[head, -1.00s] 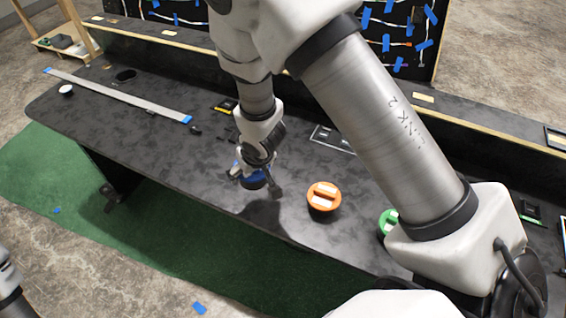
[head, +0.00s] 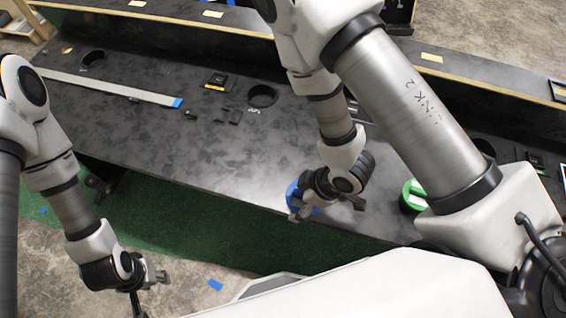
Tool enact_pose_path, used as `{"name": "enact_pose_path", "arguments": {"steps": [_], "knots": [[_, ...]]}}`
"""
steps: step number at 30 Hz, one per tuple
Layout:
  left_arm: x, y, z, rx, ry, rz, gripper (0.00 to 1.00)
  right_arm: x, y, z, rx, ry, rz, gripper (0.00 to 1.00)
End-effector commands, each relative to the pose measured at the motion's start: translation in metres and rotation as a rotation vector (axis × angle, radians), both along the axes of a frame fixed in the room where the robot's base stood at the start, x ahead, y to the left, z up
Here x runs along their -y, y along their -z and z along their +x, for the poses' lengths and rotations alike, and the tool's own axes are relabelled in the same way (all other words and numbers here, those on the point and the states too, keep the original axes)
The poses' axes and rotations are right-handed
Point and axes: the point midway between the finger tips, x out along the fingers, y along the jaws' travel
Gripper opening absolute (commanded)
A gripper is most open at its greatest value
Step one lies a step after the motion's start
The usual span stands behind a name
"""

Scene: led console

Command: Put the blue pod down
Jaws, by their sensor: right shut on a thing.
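The blue pod (head: 292,196) is in the head view near the console's front edge, partly hidden by my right gripper (head: 304,208). My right gripper is shut on it. I cannot tell whether the pod touches the surface or hangs just above it. My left gripper (head: 147,287) is low at the left, in front of the console and away from the pod. Its fingers are too small and dark to tell whether they are open.
The black console (head: 190,150) has round holes, one at the middle back (head: 262,96) and one at the far left (head: 92,58). A green pod (head: 411,194) sits right of my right gripper, partly behind my arm. A grey strip (head: 110,88) lies at the left.

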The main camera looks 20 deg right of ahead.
Motion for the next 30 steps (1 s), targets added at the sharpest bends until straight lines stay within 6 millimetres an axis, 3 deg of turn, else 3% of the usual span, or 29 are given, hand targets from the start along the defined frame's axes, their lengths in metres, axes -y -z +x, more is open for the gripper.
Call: {"name": "enact_pose_path", "arguments": {"steps": [1, 8, 10, 18, 21, 30], "knots": [[0.0, 0.027, 0.0, -0.001, 0.0, 0.0, 0.4, 0.0, 0.014, 0.013, 0.013, -0.001, -0.004, 0.59], [0.0, 0.077, 0.0, -0.001, 0.0, 0.0, 0.4, -0.001, 0.016, 0.036, 0.009, 0.003, -0.001, 0.59], [0.0, 0.06, -0.001, -0.002, 0.0, 0.0, 0.4, -0.002, 0.003, 0.05, 0.005, 0.005, 0.001, 0.59], [0.0, 0.036, 0.0, 0.0, 0.0, 0.0, 0.4, -0.004, 0.008, 0.12, 0.004, 0.005, -0.002, 0.59], [0.0, 0.031, 0.0, 0.0, 0.0, 0.0, 0.4, -0.005, 0.011, 0.137, 0.002, 0.005, -0.001, 0.59], [0.0, 0.034, 0.0, 0.0, 0.0, 0.0, 0.4, -0.005, 0.05, 0.141, 0.0, 0.006, -0.003, 0.59]]}}
